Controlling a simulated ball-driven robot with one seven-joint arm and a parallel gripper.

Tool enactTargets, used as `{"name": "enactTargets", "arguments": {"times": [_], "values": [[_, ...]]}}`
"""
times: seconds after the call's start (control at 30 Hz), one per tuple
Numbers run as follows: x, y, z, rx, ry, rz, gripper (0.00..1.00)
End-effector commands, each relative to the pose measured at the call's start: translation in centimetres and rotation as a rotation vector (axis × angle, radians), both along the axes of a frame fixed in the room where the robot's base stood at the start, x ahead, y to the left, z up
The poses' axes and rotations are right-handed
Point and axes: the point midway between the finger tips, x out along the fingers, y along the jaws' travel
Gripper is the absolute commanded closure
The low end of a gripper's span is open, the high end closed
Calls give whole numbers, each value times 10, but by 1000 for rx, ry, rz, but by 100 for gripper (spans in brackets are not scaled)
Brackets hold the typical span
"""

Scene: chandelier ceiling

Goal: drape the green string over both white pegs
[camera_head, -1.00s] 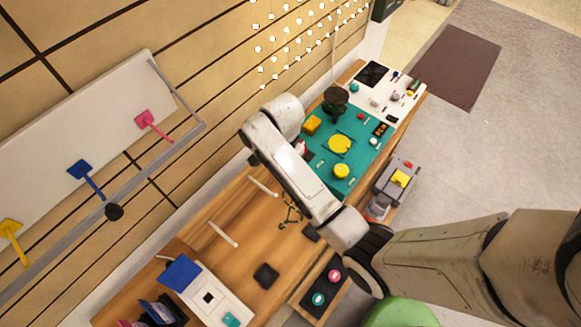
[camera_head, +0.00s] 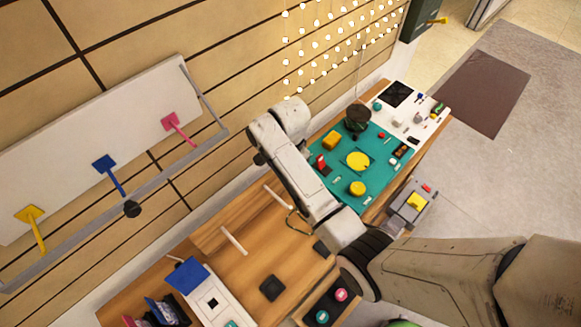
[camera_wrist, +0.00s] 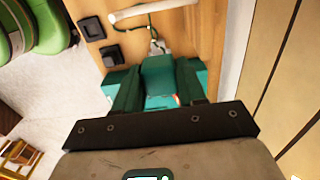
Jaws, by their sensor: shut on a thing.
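Two white pegs stand on the wooden board in the head view, the nearer peg (camera_head: 233,240) and the farther peg (camera_head: 277,196), which is close to my arm. The green string (camera_head: 298,228) shows as a thin curved loop beside my arm, right of the farther peg. My gripper is hidden behind my arm in the head view. In the wrist view my gripper (camera_wrist: 158,70) has teal fingers, shut on the green string, though the grip point is not clear. There the string (camera_wrist: 122,27) also runs beside a white peg (camera_wrist: 155,10) at the top. Whether it touches the peg cannot be told.
A black square block (camera_head: 271,288) and a white panel with a blue flap (camera_head: 185,272) lie near the pegs. A teal mat (camera_head: 385,148) with yellow parts lies beyond my arm. A grey rail (camera_head: 150,205) with colored hooks is along the wall.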

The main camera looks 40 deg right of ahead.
Motion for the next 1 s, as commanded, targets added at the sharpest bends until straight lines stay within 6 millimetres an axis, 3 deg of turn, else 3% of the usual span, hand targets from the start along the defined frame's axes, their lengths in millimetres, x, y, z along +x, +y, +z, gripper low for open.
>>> {"name": "enactTargets", "arguments": {"times": [0.17, 0.73, 1.0], "values": [[0, 8, -1, 0, 0, 2, 89], [0, 67, -12, 0, 0, 3, 89], [0, 82, -15, 0, 0, 1, 89]]}}
